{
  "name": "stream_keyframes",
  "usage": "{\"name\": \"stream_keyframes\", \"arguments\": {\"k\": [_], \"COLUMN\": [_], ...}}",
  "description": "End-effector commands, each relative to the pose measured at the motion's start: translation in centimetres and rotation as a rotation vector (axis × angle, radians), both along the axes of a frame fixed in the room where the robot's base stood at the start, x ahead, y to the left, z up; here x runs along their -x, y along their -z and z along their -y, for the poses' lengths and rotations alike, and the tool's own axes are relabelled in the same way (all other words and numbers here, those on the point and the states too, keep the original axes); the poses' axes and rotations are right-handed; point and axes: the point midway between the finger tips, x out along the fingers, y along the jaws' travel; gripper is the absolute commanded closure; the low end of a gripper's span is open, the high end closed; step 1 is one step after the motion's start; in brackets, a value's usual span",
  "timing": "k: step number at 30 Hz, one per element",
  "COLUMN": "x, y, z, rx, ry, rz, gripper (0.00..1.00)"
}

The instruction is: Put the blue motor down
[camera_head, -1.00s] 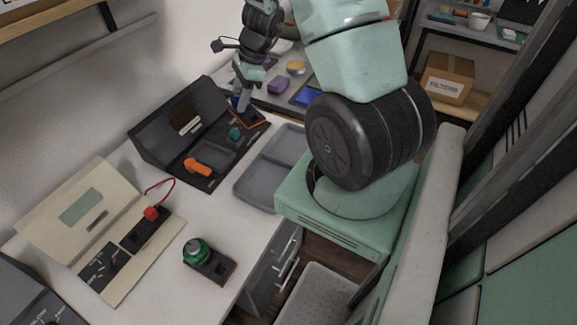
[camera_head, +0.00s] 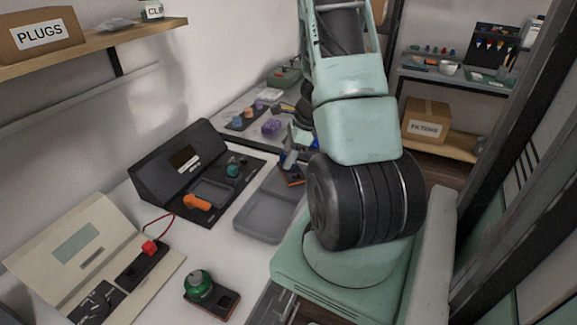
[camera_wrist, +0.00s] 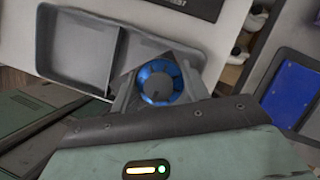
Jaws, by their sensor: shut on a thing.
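The blue motor (camera_wrist: 160,83) is between the fingers of my gripper (camera_wrist: 158,74) in the wrist view. In the head view my gripper (camera_head: 291,160) is small and partly hidden by my arm, and a dark base with orange trim shows just below it. The grey two-part tray (camera_head: 262,238) lies at the table's right edge. The motor is over the tray's far compartment; in the wrist view this is the right-hand compartment of the tray (camera_wrist: 60,42). I cannot tell whether the motor's base touches the tray floor.
A green round part on a dark base (camera_head: 200,284) is at the front. A cream case (camera_head: 75,225) with a red plug is at left. A blue-bottomed tray (camera_wrist: 296,90) lies at right.

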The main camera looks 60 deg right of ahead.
Motion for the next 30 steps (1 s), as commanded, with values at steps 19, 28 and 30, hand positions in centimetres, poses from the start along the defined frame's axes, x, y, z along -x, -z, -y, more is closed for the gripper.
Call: {"name": "stream_keyframes", "arguments": {"k": [19,28,30], "x": [0.0,0.0,0.0], "y": [3.6,3.5,3.4], "z": [0.0,0.0,0.0], "rx": [0.0,-0.001,0.0], "ry": [0.001,0.002,0.001], "rz": [-0.001,0.0,-0.001], "gripper": [0.49,0.33,0.33]}}
